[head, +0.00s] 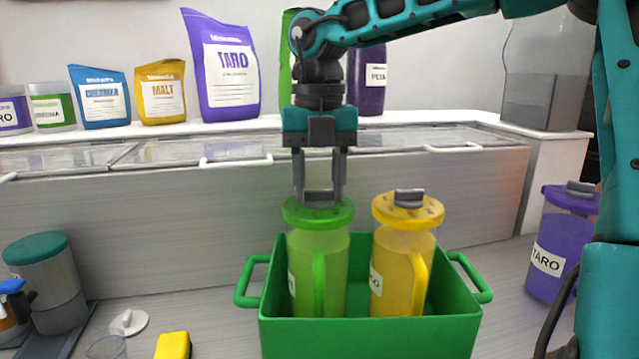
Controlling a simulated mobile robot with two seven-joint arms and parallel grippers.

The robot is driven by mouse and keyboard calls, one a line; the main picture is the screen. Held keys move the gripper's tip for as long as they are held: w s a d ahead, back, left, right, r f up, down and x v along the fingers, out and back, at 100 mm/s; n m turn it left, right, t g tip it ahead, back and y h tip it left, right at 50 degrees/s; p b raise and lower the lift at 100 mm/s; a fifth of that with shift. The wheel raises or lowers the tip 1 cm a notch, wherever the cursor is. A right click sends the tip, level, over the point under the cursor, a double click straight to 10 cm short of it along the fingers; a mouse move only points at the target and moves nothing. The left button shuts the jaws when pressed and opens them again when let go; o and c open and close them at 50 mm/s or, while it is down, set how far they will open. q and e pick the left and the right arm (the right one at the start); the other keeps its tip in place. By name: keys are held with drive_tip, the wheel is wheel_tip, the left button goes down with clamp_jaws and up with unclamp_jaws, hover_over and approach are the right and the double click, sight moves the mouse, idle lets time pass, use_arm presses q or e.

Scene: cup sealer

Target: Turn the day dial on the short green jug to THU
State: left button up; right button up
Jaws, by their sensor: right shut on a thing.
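The short green jug (321,269) stands upright in a green crate (366,338), on the left side of it. Its green lid (318,214) carries the day dial, a grey knob (318,198) on top. My right gripper (319,190) points straight down over the lid, and its two fingers are shut on the knob, one on each side. The day marks on the lid are too small to read. My left gripper is not in view.
A yellow jug (398,265) with a grey knob stands close to the right of the green jug in the same crate. A purple taro jug (556,245) stands at the far right. A yellow sponge (173,345) and white lid (128,322) lie left of the crate. Bags line the shelf behind.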

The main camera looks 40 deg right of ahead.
sight(319, 192)
drive_tip(key=shift+m, duration=0.4)
drive_tip(key=o, duration=1.1)
drive_tip(key=shift+c, duration=0.2)
drive_tip(key=shift+r, duration=0.1)
wheel_tip(319, 192, up, 13)
drive_tip(key=p, duration=0.2)
